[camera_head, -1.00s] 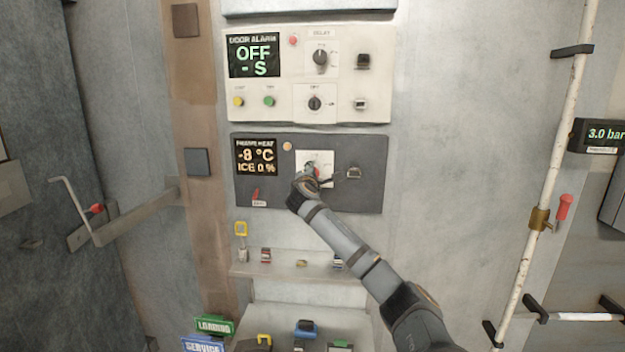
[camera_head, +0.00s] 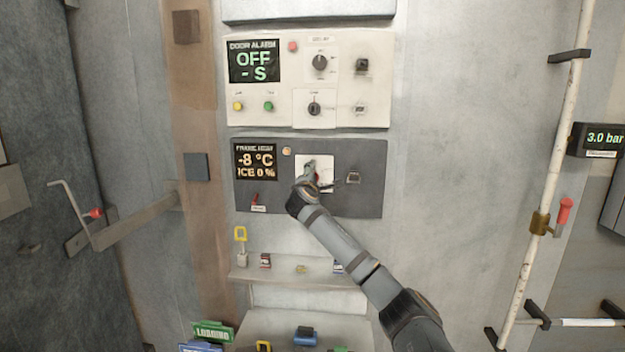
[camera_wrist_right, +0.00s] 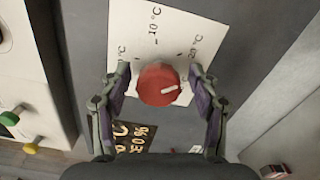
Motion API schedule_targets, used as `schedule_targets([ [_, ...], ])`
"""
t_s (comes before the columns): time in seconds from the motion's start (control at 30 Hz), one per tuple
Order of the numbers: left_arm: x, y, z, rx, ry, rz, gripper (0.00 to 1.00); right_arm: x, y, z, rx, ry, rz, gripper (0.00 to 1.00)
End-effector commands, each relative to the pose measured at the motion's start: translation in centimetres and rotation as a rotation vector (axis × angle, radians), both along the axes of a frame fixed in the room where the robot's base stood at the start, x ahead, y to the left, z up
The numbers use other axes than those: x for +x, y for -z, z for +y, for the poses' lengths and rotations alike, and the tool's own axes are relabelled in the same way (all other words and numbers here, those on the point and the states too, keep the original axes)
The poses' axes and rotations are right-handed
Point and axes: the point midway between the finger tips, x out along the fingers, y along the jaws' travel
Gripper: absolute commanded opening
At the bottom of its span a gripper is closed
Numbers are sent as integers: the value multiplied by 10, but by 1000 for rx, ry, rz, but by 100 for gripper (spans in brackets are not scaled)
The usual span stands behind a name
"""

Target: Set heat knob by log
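The red heat knob (camera_wrist_right: 160,84) sits on a white dial plate (camera_wrist_right: 185,30) in the right wrist view. The plate reads -10 °C at the top and 20 °C at the right; the left label is partly hidden. The knob's white mark points right and slightly up in that view. My right gripper (camera_wrist_right: 159,75) is open, one finger on each side of the knob, with small gaps showing. In the head view the right gripper (camera_head: 311,172) covers most of the knob. The frame heat display (camera_head: 256,159) reads -8 °C, ICE 0 %. My left gripper is out of view.
The door alarm panel (camera_head: 340,85) with its knobs and buttons is just above. A small red switch (camera_head: 255,199) and a dark toggle (camera_head: 353,176) flank the dial. Below is a shelf (camera_head: 285,273) with small items. A pipe (camera_head: 550,190) stands at right.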

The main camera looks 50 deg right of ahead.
Motion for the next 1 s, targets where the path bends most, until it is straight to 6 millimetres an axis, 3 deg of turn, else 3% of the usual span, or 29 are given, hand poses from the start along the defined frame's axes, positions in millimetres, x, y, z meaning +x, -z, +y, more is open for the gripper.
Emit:
schedule_targets([
  [0.27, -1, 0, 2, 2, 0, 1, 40, -4, -2, 6, -4, 1, 0, 62],
  [0.5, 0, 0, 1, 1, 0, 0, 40, -26, -1, 45, -8, -2, 5, 62],
  [0.7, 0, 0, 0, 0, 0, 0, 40, -37, 0, 64, -3, -1, 2, 62],
  [1.0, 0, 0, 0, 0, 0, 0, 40, -38, 0, 65, 1, 0, -1, 62],
])
